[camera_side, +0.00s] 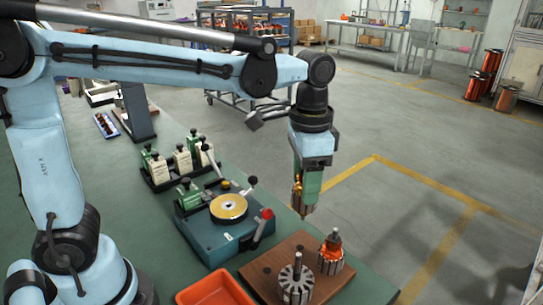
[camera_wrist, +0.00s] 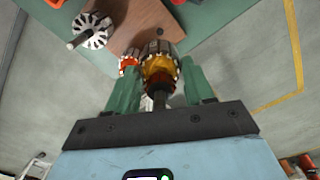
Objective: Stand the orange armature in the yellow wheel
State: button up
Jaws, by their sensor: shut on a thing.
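My gripper (camera_side: 306,205) points down in the air, past the edge of the green bench in the side view. Its green fingers (camera_wrist: 160,88) are shut on an armature with amber windings (camera_wrist: 160,70). A little of that armature shows between the fingers in the side view (camera_side: 297,188). An armature with orange windings (camera_side: 331,247) stands upright on a brown board (camera_side: 268,266), below and right of my gripper; it shows partly behind the held one in the wrist view (camera_wrist: 128,62). The yellow wheel (camera_side: 229,207) lies flat on a teal machine (camera_side: 205,235), left of my gripper, and looks empty.
A bare grey armature (camera_side: 297,283) stands on the board. An orange tray (camera_side: 214,288) lies at the front. The machine has a red-knobbed lever (camera_side: 264,220) and a black-knobbed lever (camera_side: 250,184). Green-and-white units (camera_side: 182,160) stand behind it. Open floor lies to the right.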

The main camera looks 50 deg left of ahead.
dwell(0.3)
notch_tip(320, 180, up, 8)
jog(key=s+a+n, duration=0.2)
jog(key=s+a, duration=0.2)
jog(key=a, duration=0.4)
jog(key=s+a+n, duration=0.3)
jog(key=s+a, duration=0.1)
jog(key=a, duration=0.3)
notch_tip(320, 180, down, 9)
jog(key=shift+w+a+f+m, duration=0.15)
jog(key=shift+w+m, duration=0.1)
jog(key=shift+m, duration=0.05)
jog(key=shift+f, duration=1.4)
dwell(0.4)
jog(key=o, duration=1.4)
